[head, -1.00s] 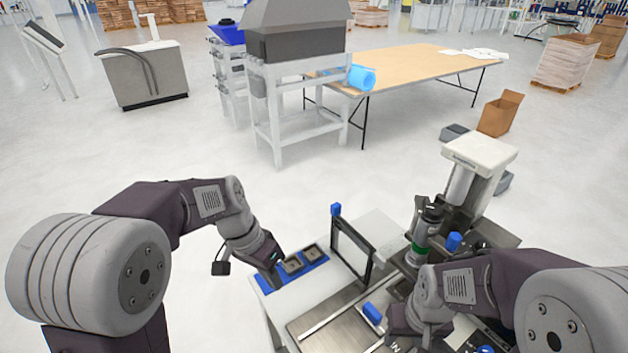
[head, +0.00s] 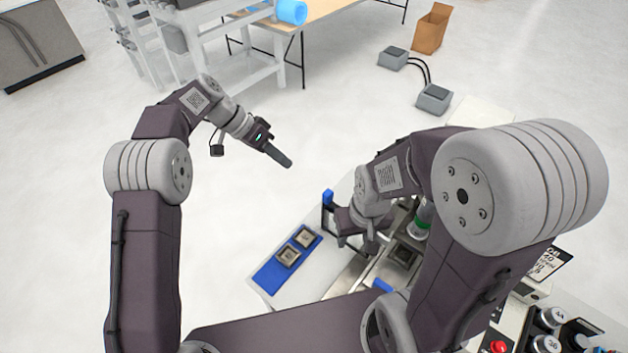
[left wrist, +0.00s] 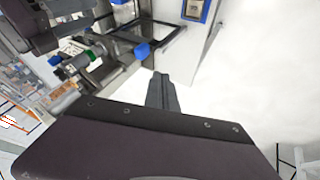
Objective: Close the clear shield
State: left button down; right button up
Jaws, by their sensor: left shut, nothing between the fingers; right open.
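The clear shield is a black-framed see-through panel with a blue block (head: 327,197) at its corner. In the head view my right arm hides most of it. In the left wrist view its black frame (left wrist: 181,30) and a blue block (left wrist: 143,50) show; its exact angle is hard to tell. My left gripper (head: 288,163) is shut and empty, out over the floor, apart from the shield; its fingers (left wrist: 162,92) also show in the left wrist view. My right gripper (head: 358,244) is open at the shield's frame; whether it touches is hidden.
A blue tray (head: 270,274) with two square dark parts lies on the white bench top (head: 312,285) left of the shield. A control panel with a red button (head: 498,346) is at the lower right.

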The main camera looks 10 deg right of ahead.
pick_arm(q)
jog(key=s+d+f+p, duration=0.4)
jog(key=d+f+p, duration=0.1)
jog(key=d+f, duration=0.2)
jog(key=shift+d+f+p, duration=0.35)
jog(key=shift+f, duration=0.2)
pick_arm(e)
jog(key=r, duration=0.5)
jog(key=shift+w+a+r, duration=0.2)
jog(key=shift+w+r, duration=0.1)
jog(key=shift+r, duration=0.05)
jog(key=shift+f, duration=0.15)
